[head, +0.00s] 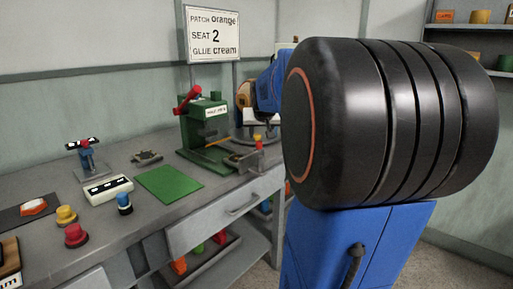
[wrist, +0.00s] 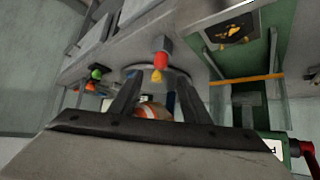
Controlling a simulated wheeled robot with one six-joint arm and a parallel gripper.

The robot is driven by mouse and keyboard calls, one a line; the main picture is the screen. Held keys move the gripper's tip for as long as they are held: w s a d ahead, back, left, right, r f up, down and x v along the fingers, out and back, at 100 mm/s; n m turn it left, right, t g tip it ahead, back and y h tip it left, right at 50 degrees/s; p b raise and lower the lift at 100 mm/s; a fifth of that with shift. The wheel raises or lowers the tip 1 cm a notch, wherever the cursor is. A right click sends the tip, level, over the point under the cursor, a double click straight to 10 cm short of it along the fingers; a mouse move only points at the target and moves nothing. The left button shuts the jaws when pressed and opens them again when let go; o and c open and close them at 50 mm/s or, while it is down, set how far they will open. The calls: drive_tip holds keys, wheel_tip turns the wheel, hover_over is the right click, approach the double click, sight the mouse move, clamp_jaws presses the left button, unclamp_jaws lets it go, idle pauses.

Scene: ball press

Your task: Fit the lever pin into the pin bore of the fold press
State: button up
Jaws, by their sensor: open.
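The green fold press (head: 205,125) stands at the back of the bench, with a red lever (head: 187,100) at its upper left. Its green body (wrist: 284,90) and red lever (wrist: 304,155) also show at the right of the wrist view. I cannot make out the pin bore. A small red and yellow piece (head: 258,142), possibly the lever pin, stands near the bench's front edge, right of the press. In the wrist view this piece (wrist: 161,60) appears just beyond my gripper (wrist: 155,78), which is open with nothing between its fingers.
A green mat (head: 169,183), a white block with dark spots (head: 108,189) and red (head: 76,235), yellow (head: 66,215) and blue (head: 125,203) knobs lie to the left. A drawer (head: 228,212) is below. A sign (head: 213,33) hangs behind. My arm blocks the right side.

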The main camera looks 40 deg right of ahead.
sight(259, 145)
drive_tip(key=x, duration=1.3)
drive_tip(key=shift+w+f, duration=0.15)
drive_tip(key=shift+f, duration=0.1)
drive_tip(key=shift+c, duration=0.3)
clamp_jaws()
